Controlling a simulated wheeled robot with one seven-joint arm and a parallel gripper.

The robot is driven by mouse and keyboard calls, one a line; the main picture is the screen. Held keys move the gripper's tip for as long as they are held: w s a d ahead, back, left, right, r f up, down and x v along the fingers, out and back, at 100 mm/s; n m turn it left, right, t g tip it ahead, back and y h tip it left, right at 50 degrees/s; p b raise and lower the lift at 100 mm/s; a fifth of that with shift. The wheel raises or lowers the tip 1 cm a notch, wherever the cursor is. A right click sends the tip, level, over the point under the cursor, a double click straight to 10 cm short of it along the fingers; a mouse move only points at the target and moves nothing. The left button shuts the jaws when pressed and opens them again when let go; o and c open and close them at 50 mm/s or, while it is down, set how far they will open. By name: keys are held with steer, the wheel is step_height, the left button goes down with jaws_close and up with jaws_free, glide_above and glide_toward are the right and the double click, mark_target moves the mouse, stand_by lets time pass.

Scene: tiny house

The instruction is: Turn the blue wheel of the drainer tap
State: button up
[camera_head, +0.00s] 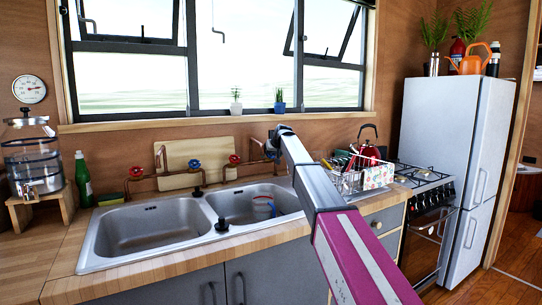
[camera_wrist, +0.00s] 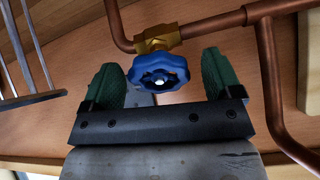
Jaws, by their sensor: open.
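In the wrist view, the blue wheel (camera_wrist: 158,72) sits on a brass valve body (camera_wrist: 157,38) on a copper pipe. My gripper (camera_wrist: 161,76) is open, with its green finger pads on either side of the wheel. A gap shows between the wheel and each pad. In the head view, my gripper (camera_head: 272,148) is at the wall behind the sink's right end, left of the dish drainer (camera_head: 352,180). My arm and gripper hide the wheel between the pads there. Another blue wheel (camera_head: 194,164) stands on the pipes behind the sink.
Red wheels (camera_head: 135,171) sit on the pipes behind the double sink (camera_head: 150,228). Copper pipe (camera_wrist: 270,85) runs close to the right finger in the wrist view. Metal wires (camera_wrist: 20,50) are at its left. A stove (camera_head: 425,185) and fridge (camera_head: 455,130) stand at right.

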steer(key=shift+c, duration=0.3)
steer(key=c, duration=0.9)
steer(key=shift+o, duration=0.2)
steer(key=shift+n+g+y, duration=0.3)
steer(key=shift+n+y, duration=0.1)
steer(key=shift+n, duration=2.4)
steer(key=o, duration=0.9)
steer(key=shift+s, duration=0.1)
steer(key=v, duration=1)
steer(key=shift+s+d+r, duration=0.15)
steer(key=shift+s+r, duration=0.1)
